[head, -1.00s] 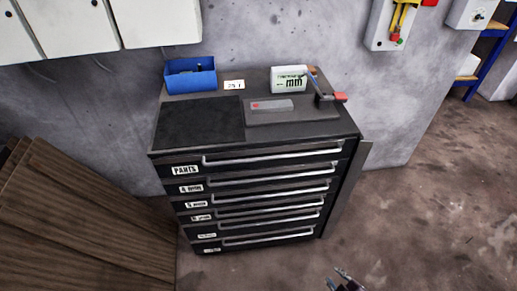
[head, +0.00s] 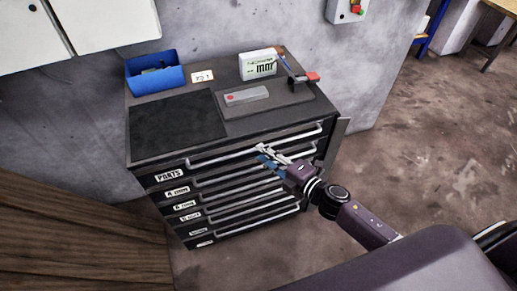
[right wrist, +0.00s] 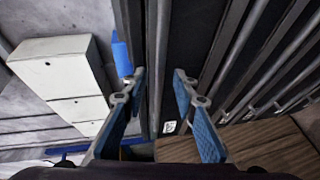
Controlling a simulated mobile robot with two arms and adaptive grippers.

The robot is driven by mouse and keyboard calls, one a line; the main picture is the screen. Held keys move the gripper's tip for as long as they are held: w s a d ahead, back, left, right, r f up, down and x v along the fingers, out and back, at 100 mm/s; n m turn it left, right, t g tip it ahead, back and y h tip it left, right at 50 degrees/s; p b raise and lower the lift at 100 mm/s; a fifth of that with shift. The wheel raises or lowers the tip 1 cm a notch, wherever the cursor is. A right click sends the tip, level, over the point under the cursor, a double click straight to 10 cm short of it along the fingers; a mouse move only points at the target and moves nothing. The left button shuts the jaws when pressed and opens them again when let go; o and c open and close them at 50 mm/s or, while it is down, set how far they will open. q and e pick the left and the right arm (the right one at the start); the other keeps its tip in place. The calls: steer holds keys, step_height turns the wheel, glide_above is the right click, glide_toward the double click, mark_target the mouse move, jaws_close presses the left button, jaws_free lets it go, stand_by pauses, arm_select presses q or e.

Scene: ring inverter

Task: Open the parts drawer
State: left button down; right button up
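The parts drawer (head: 168,176) is the top drawer of a dark cabinet, marked by a white PARTS label, and looks closed. Its long silver handle (head: 225,155) runs across the front. My right gripper (head: 262,154) is at the right half of this handle, with its arm coming in from the lower right. In the right wrist view my right gripper (right wrist: 159,73) is open, and a pale handle bar (right wrist: 157,55) runs between its blue-padded fingers. I cannot tell whether they touch it. My left gripper is not in view.
On the cabinet top are a blue bin (head: 155,74), a small white card (head: 202,76), a dark mat (head: 178,124) and a white display (head: 258,64). Labelled drawers sit below. Wooden boards (head: 80,240) stand at the left. The floor (head: 430,150) at the right is clear.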

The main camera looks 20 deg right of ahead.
steer(key=x, duration=0.2)
steer(key=shift+w+a+f, duration=0.15)
steer(key=shift+w, duration=0.15)
steer(key=shift+c, duration=0.6)
jaws_close()
